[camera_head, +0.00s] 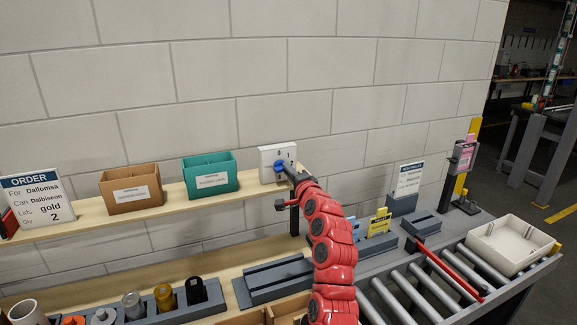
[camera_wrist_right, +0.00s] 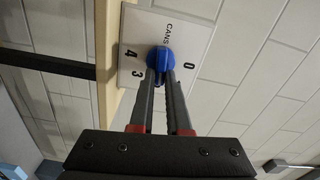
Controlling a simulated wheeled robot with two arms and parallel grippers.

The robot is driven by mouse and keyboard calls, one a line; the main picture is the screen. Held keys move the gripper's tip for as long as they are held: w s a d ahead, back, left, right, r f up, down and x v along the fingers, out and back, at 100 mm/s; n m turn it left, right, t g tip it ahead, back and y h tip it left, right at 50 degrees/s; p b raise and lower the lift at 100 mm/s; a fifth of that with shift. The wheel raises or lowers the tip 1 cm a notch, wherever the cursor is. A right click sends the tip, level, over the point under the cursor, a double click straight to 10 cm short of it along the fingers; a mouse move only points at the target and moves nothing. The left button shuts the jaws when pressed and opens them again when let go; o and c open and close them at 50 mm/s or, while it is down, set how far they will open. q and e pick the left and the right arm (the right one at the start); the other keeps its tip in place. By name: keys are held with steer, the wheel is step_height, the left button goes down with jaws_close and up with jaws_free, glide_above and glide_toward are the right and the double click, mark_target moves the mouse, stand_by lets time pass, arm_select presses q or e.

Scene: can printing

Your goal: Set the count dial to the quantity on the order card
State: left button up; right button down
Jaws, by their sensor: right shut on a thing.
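The order card (camera_head: 36,201) stands at the far left of the shelf and reads Dallomsa, Dalbiseon, gold, Qty 2. The count dial (camera_head: 266,158) is a white plate against the wall at the shelf's right end, with a blue knob (camera_head: 280,165). In the right wrist view the plate (camera_wrist_right: 188,32) is marked CANS, with 0, 3 and 4 showing around the knob (camera_wrist_right: 160,58). My right gripper (camera_wrist_right: 161,76) is shut on the knob, its fingers on either side. Which number the knob points to cannot be told. My left gripper is out of view.
A brown box (camera_head: 131,201) and a teal box (camera_head: 210,184) stand on the shelf left of the dial. Below are cans in a rack (camera_head: 178,313), a grey fixture (camera_head: 274,284) and a roller conveyor (camera_head: 420,289) with a white bin (camera_head: 509,245).

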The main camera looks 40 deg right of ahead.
steer(key=shift+m+p, duration=0.35)
steer(key=shift+m, duration=0.25)
steer(key=shift+f, duration=0.15)
steer(key=c, duration=0.9)
jaws_free()
steer(key=shift+b+v, duration=2.85)
steer(key=shift+v, duration=5.9)
steer(key=shift+d, duration=0.1)
